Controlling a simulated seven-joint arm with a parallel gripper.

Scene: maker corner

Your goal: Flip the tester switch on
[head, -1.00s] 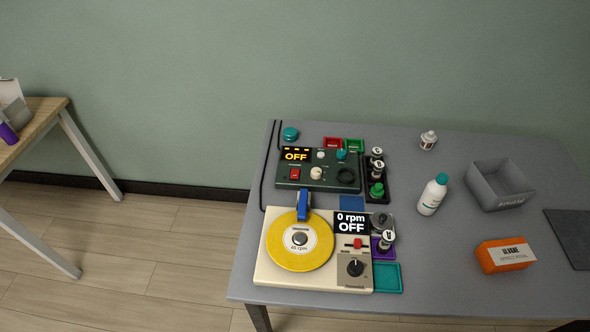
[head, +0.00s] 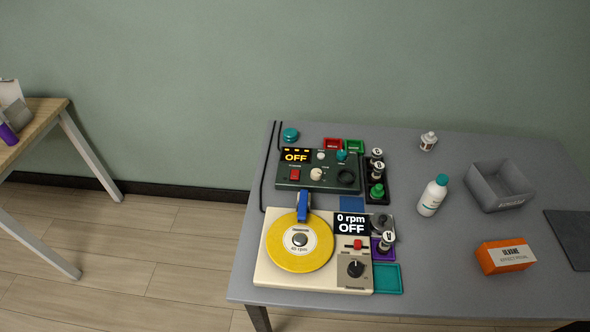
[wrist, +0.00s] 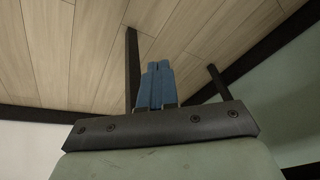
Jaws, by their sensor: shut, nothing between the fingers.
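The dark green tester (head: 290,182) stands at the back left of the grey table in the head view. Its display reads OFF. A red switch (head: 294,174) sits on its left front panel, beside a cream knob (head: 316,174); I cannot tell the switch's tilt. A cream turntable unit (head: 262,272) with a yellow disc stands in front of it, showing 0 rpm OFF and its own red switch (head: 357,244). My gripper (wrist: 154,68) shows in the wrist view with its blue fingers together and empty, away from the tester. It is not in the head view.
Small trays, including a teal one (head: 388,279), and several small bottles crowd the devices' right side. A white bottle (head: 431,197), grey bin (head: 499,186) and orange box (head: 505,256) stand further right. The table's front right is mostly clear.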

